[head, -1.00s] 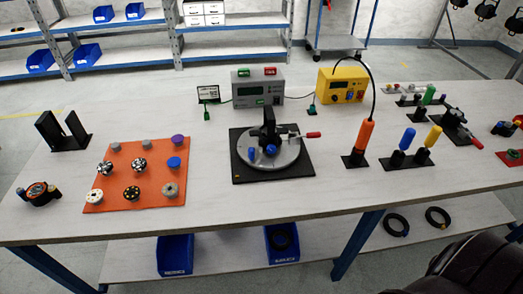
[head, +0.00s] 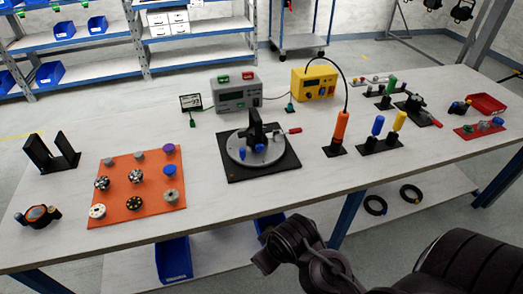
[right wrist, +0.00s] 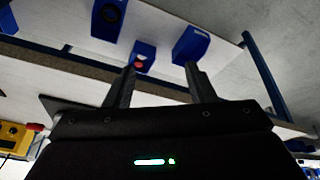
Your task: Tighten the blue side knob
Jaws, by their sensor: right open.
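The fixture on the table has a round grey disc (head: 238,157) on a black square plate (head: 287,166), with a black upright bracket (head: 256,130) on the disc. A blue knob (head: 261,148) sits at the front of the bracket, and a second small blue piece (head: 242,154) is left of it. I cannot tell how tight the knob is. My right arm is at the lower middle of the head view, in front of the table and apart from the fixture. My right gripper (right wrist: 160,67) is open and empty in the right wrist view. My left gripper is not in view.
A red-tipped lever (head: 294,131) sticks out right of the bracket. An orange mat (head: 148,208) with several knobs lies left. An orange-handled tool (head: 341,125) stands right. Meters (head: 238,94) stand behind. Blue bins (right wrist: 190,43) are under the table. Bare table lies in front of the fixture.

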